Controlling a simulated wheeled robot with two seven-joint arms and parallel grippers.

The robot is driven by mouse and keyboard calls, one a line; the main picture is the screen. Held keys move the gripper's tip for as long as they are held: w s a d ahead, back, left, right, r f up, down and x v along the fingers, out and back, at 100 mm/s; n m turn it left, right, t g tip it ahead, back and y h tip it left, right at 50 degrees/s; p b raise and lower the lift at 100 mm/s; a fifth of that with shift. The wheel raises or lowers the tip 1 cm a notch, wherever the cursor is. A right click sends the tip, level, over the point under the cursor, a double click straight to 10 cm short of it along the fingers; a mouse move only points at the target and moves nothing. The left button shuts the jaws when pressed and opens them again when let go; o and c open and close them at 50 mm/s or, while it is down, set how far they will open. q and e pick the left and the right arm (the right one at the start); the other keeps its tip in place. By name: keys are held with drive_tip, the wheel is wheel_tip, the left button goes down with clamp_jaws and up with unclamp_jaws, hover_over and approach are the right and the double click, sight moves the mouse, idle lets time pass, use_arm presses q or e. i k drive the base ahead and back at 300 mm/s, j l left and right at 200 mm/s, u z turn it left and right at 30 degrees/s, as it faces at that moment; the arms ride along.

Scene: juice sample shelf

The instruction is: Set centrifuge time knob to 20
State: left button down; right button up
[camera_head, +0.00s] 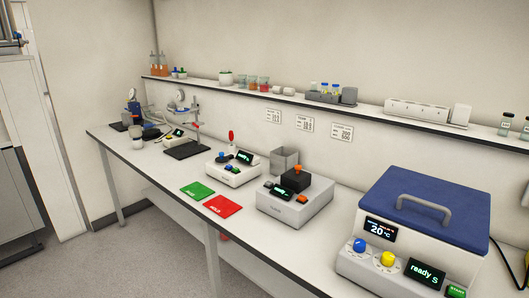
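The centrifuge (420,228) stands at the right front of the bench, a white box with a closed blue lid and a grey-blue handle. A dark display (380,230) on its front reads 20 °C. Below it are a blue knob (359,245) and a yellow knob (387,258). A second display (425,274) reads "ready S", and a green start button (456,291) is at the lower right. The knob labels are too small to read, so I cannot tell which one is the time knob. Neither of my grippers is in view.
The white bench (262,241) holds other devices (295,198) (234,168) left of the centrifuge. Green (197,190) and red (222,206) cards lie near its front edge. A wall shelf (370,108) carries small containers. Floor in front is clear.

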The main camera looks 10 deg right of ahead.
sight(388, 258)
drive_tip(key=j+z, duration=0.1)
drive_tip(key=z, duration=0.3)
drive_tip(key=j+z, duration=0.15)
drive_tip(key=z, duration=0.3)
drive_tip(key=j+z, duration=0.1)
drive_tip(key=z, duration=0.3)
drive_tip(key=j+z, duration=0.15)
drive_tip(key=z, duration=0.25)
drive_tip(key=i+l+u, duration=0.25)
drive_tip(key=l+u, duration=0.25)
drive_tip(key=l, duration=0.25)
drive_tip(key=i, duration=0.05)
